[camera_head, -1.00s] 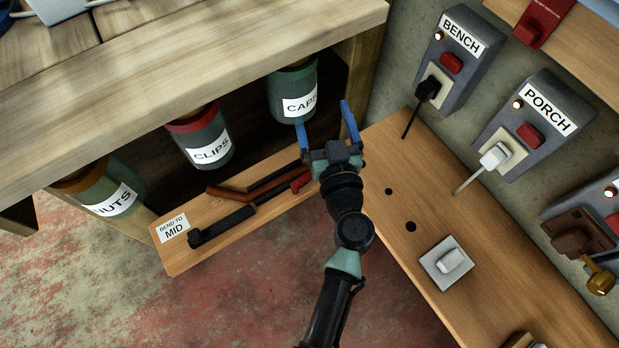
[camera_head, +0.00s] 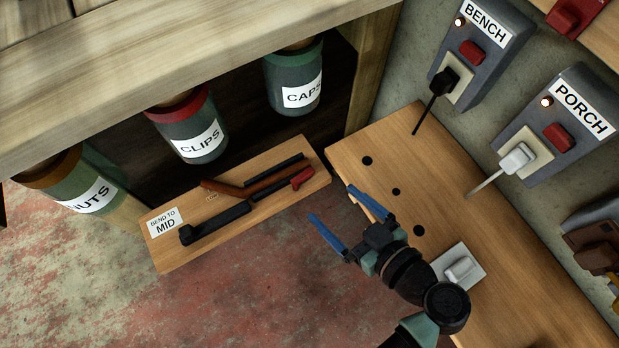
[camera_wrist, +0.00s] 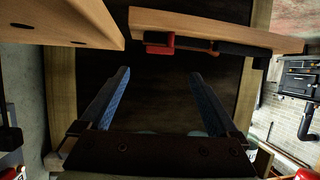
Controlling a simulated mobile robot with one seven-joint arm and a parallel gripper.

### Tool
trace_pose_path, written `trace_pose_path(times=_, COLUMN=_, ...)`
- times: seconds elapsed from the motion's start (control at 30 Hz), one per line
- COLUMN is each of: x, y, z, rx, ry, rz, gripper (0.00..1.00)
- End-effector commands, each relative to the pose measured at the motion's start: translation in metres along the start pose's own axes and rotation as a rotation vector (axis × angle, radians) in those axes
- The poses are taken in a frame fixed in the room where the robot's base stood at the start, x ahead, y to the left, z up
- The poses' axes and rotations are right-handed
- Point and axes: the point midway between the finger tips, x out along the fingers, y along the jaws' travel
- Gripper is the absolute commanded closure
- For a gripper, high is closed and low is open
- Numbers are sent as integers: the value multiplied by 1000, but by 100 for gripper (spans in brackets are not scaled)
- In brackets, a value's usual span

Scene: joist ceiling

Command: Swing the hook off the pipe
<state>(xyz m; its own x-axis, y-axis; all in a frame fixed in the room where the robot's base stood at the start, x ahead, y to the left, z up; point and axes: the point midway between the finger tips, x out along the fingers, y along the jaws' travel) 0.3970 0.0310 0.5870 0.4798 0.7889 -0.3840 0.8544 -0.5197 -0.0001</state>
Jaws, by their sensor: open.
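A wooden board (camera_head: 238,228) labelled BEND TO MID carries a bending tool. On it lie a brown, copper-coloured bar (camera_head: 262,185), a black lever (camera_head: 215,223) and a red-ended handle (camera_head: 301,178). I cannot make out a separate hook or tell how it sits on the pipe. My gripper (camera_head: 331,203) is open and empty, right of and below the red end, apart from the board. In the wrist view, my open fingers (camera_wrist: 160,73) show below the board, with its red end (camera_wrist: 159,42) near the top.
A wooden shelf with holes (camera_head: 396,191) lies right of my gripper, close to one finger. A white switch (camera_head: 461,267) sits on it. BENCH (camera_head: 484,40) and PORCH (camera_head: 570,115) boxes with plugs hang on the wall. CLIPS (camera_head: 190,130) and CAPS (camera_head: 293,80) jars hang behind the board.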

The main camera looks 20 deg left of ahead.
Motion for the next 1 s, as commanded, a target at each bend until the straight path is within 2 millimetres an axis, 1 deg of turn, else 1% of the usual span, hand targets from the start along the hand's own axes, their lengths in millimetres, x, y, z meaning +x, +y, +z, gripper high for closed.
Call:
trace_pose_path(times=0.03, x=14, y=-1, z=3, rx=-1, ry=1, rz=-5, gripper=4)
trace_pose_path(times=0.2, x=50, y=0, z=2, rx=-2, ry=1, rz=-3, gripper=4)
trace_pose_path(times=0.3, x=67, y=0, z=2, rx=-1, ry=2, rz=-3, gripper=4)
trace_pose_path(times=0.43, x=84, y=0, z=1, rx=-1, ry=1, rz=-2, gripper=4)
trace_pose_path(times=0.6, x=94, y=0, z=0, rx=0, ry=1, rz=0, gripper=4)
trace_pose_path(times=0.87, x=95, y=0, z=-1, rx=0, ry=1, rz=0, gripper=4)
trace_pose_path(times=0.93, x=95, y=0, z=-1, rx=0, ry=1, rz=0, gripper=13)
trace_pose_path(times=1.0, x=95, y=0, z=-1, rx=0, ry=1, rz=0, gripper=25)
